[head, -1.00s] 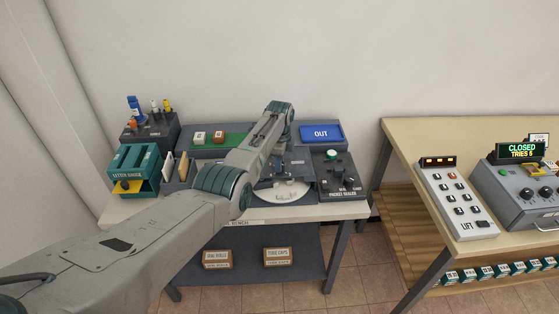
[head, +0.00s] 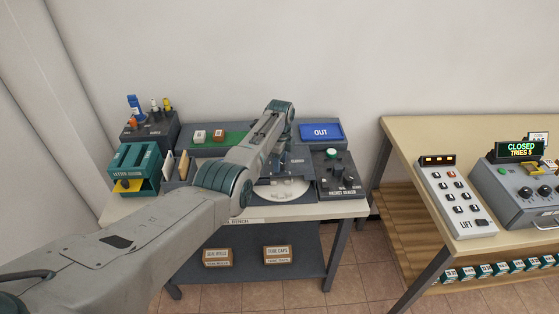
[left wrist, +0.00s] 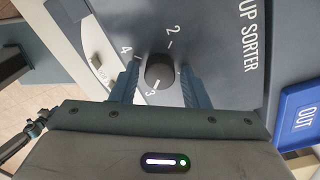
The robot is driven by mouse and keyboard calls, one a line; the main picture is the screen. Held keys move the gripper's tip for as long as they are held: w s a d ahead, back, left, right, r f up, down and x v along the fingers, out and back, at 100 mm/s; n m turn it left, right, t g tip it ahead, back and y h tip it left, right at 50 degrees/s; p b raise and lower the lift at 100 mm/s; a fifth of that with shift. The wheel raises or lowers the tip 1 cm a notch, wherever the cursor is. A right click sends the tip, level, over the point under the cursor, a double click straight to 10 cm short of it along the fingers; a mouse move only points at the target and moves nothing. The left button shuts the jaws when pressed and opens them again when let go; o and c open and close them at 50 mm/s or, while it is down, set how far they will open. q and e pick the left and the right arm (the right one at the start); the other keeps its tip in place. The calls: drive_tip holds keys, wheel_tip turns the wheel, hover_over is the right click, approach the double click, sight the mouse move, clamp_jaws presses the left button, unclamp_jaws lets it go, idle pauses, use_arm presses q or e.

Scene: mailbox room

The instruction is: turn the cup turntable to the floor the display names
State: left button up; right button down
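The cup sorter (head: 298,171) stands on the left bench, with a pale round turntable disc (head: 285,190) at its front, partly hidden by my left arm. In the left wrist view, a dark round knob (left wrist: 159,71) sits on the sorter's panel with the numerals 2, 3 and 4 around it. My left gripper (left wrist: 160,82) has one finger on each side of the knob, with gaps showing, so it looks open around it. I cannot tell the knob's pointer direction for certain. No floor name is readable on the sorter.
A blue OUT tray (head: 321,132) lies behind right of the sorter.

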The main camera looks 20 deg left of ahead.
use_arm(q)
drive_tip(key=shift+o, duration=0.4)
drive_tip(key=shift+r, duration=0.3)
wheel_tip(320, 180, up, 10)
drive_tip(key=b, duration=0.1)
drive_tip(key=shift+b, duration=0.35)
drive_tip(key=shift+r, duration=0.1)
drive_tip(key=shift+w, duration=0.1)
